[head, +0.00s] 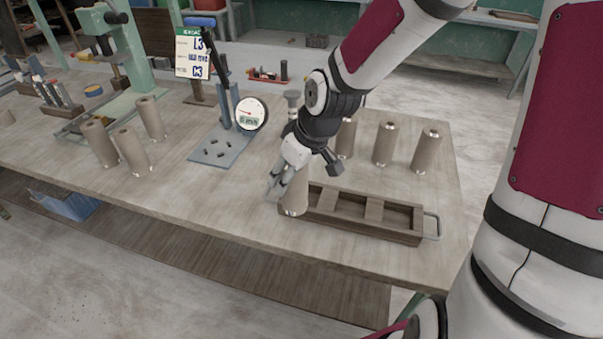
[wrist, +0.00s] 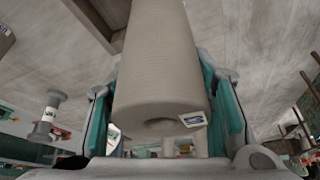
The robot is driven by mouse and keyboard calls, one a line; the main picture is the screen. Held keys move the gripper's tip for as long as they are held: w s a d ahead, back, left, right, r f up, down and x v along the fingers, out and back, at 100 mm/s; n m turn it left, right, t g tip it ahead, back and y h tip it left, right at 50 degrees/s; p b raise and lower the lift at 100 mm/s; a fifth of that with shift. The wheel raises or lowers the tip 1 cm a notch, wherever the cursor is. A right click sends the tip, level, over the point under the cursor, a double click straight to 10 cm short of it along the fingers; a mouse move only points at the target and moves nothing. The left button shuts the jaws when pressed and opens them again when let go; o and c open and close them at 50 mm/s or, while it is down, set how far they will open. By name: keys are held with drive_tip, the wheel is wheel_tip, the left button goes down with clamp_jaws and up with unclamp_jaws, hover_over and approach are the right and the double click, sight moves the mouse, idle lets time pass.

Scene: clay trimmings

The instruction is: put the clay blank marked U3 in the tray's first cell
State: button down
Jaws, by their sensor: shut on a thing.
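My gripper (head: 284,186) points down at the left end of the tray and is shut on a grey-brown, cylindrical clay blank (head: 294,196). In the wrist view the blank (wrist: 160,65) fills the middle between the teal finger pads. A small tag (wrist: 194,119) shows on its near end, but I cannot read its mark. The dark wooden tray (head: 385,232) has several cells and a metal handle at its right end. The blank stands roughly upright at the tray's left end; I cannot tell whether it is inside the end cell. The cells visible to the right look empty.
Behind the tray stand more blanks (head: 385,145), and a further group (head: 131,150) stands at the left. A dial gauge (head: 250,113) on a blue-grey stand is left of my gripper. The bench's front edge (head: 200,212) runs close before the tray.

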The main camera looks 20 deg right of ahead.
drive_tip(key=w+d+f+b, duration=0.1)
drive_tip(key=w+d+f, duration=0.3)
idle(0.5)
drive_tip(key=shift+f, duration=0.1)
drive_tip(key=c, duration=0.8)
unclamp_jaws()
drive_tip(key=shift+s, duration=0.1)
drive_tip(key=shift+o, duration=0.2)
